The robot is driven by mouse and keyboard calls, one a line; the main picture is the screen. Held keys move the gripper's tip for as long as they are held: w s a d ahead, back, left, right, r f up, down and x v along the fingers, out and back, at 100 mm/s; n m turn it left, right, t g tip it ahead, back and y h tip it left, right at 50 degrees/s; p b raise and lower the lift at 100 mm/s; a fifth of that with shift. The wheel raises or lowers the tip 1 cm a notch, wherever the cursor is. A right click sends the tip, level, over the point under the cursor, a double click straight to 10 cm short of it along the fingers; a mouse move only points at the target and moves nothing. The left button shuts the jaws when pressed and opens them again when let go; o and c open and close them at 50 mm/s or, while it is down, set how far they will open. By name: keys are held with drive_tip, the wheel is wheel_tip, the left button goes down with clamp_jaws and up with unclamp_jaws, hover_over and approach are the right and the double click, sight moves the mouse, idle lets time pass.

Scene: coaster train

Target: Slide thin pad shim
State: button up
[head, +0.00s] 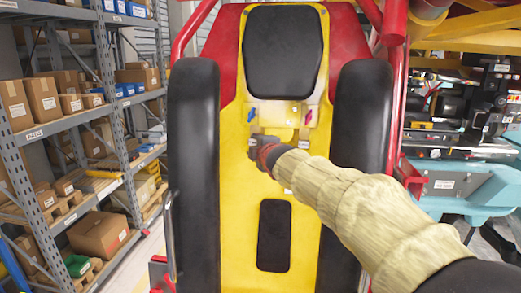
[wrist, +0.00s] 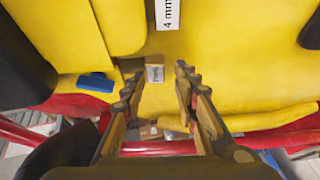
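My gripper (wrist: 157,80) is open in the wrist view, with its two fingers apart over the yellow seat shell (wrist: 235,65). A small tan block with a printed label (wrist: 155,70) shows between and just beyond the fingertips; I cannot tell whether they touch it. A white label reading "4 mm" (wrist: 167,14) is beyond it on the yellow surface. I cannot tell for sure which piece is the thin pad shim. In the head view my gripper (head: 260,143) is at the middle of the yellow seat shell (head: 236,215), mostly hidden by my wrist.
A blue tab (head: 252,115) and a red tab (head: 308,116) sit below the upper black pad (head: 283,50). Long black bolsters (head: 193,170) flank the shell. A lower black pad (head: 274,235) is below. Shelves with boxes (head: 96,230) stand left; machinery (head: 465,120) stands right.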

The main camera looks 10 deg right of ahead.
drive_tip(key=v, duration=1)
drive_tip(key=shift+s, duration=0.3)
